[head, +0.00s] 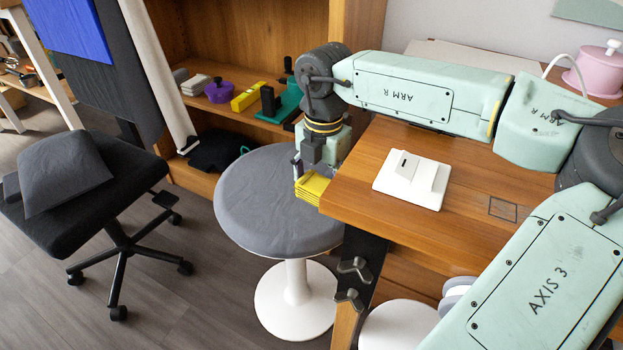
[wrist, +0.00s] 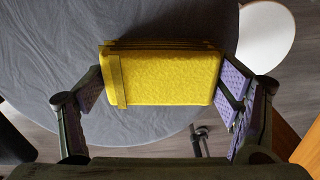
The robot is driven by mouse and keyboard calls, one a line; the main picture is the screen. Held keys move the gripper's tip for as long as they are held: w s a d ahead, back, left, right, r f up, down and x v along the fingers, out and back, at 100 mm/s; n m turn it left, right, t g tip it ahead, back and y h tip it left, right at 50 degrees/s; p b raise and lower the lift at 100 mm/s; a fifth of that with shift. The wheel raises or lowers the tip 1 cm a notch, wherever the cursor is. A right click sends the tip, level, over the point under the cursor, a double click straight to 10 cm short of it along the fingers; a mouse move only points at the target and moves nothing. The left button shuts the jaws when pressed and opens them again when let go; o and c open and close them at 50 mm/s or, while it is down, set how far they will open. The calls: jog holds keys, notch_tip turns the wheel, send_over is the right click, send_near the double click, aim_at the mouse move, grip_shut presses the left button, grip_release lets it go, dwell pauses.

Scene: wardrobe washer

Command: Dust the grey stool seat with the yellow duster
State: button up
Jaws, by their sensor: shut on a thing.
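The grey stool (head: 262,205) stands on a white pedestal left of the wooden desk, its round seat bare. My gripper (head: 306,172) is at the right part of the seat, beside the desk's corner. It is shut on the yellow duster (head: 312,188). In the wrist view the duster (wrist: 165,78) lies between the purple finger pads of my gripper (wrist: 160,90), with the grey seat (wrist: 60,60) behind it. I cannot tell whether the duster touches the seat.
The wooden desk (head: 365,185) is close to my gripper's right and holds a white switch box (head: 412,180). A black office chair (head: 90,190) stands at the left. Shelves (head: 285,45) behind hold a purple pot (head: 219,91) and a yellow block (head: 247,97).

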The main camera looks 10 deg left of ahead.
jog(key=shift+r, duration=0.1)
jog(key=shift+r+p, duration=0.4)
jog(key=shift+r, duration=0.25)
jog(key=shift+r+p, duration=0.95)
jog(key=shift+r, duration=0.55)
jog(key=shift+r, duration=0.15)
jog(key=shift+r+p, duration=1.25)
jog(key=shift+r, duration=0.6)
